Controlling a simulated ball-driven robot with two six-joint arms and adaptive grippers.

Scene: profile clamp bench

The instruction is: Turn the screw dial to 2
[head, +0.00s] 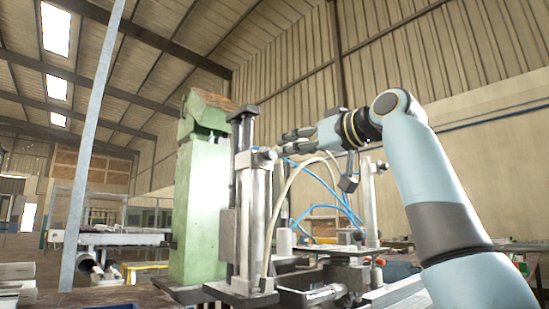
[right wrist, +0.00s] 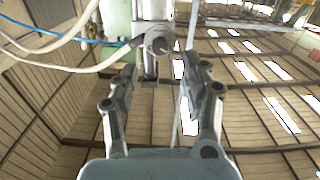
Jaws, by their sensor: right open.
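The screw dial (right wrist: 158,40) is a small round grey knob on the upright metal clamp column. In the right wrist view it sits ahead of my right gripper (right wrist: 158,62), roughly between the two fingertips. Its numbers and pointer are too small to read. In the head view the dial (head: 264,158) shows at the column's right side, and my right gripper (head: 283,143) points left at the column with its fingers apart. The gripper is open and empty; I cannot tell whether a finger touches the dial. My left gripper is out of view.
The grey clamp column (head: 243,200) stands before a green machine post (head: 195,205). White and blue hoses (head: 318,162) loop below my right gripper. A metal fixture (head: 350,260) stands lower right, and a thin slanted pole (head: 92,150) rises at left.

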